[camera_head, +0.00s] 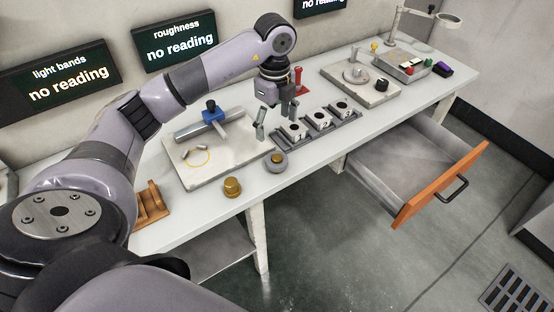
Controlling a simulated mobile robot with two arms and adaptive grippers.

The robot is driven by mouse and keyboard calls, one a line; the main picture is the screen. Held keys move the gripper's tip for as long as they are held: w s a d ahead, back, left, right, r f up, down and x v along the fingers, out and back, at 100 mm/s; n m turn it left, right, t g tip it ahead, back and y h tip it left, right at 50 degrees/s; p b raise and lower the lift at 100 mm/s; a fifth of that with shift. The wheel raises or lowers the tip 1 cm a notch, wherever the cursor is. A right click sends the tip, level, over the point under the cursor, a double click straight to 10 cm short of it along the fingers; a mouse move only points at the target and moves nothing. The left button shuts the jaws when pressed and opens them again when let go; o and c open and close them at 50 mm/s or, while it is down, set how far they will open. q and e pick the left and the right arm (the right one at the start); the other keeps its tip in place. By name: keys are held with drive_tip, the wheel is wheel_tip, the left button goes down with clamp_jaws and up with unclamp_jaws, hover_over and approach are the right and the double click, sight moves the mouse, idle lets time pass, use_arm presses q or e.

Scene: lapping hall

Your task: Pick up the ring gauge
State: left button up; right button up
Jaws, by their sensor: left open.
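My left gripper (275,122) is open and empty, pointing down above the table, between the stone plate with the blue clamp and the row of block holders. My right gripper is not in view.
A stone plate (190,175) carries a cylinder with a blue clamp (214,114). A brass piece (232,187) and a wooden rack (150,205) stand left. A rack with several blocks (320,122) stands right. An open drawer (437,186) juts out front right. Further right is another plate (336,76).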

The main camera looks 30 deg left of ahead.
use_arm(q)
drive_tip(key=p, duration=0.1)
hover_over(277, 157)
drive_tip(key=f, duration=0.7)
drive_tip(key=shift+s+a+f, duration=0.15)
drive_tip(key=shift+a, duration=0.05)
wheel_tip(277, 157, down, 5)
drive_tip(key=shift+d+r+p, duration=0.15)
drive_tip(key=shift+p, duration=0.65)
drive_tip(key=shift+w+f, duration=0.2)
drive_tip(key=shift+f, duration=0.25)
drive_tip(key=c, duration=1.4)
drive_tip(key=shift+r, duration=0.1)
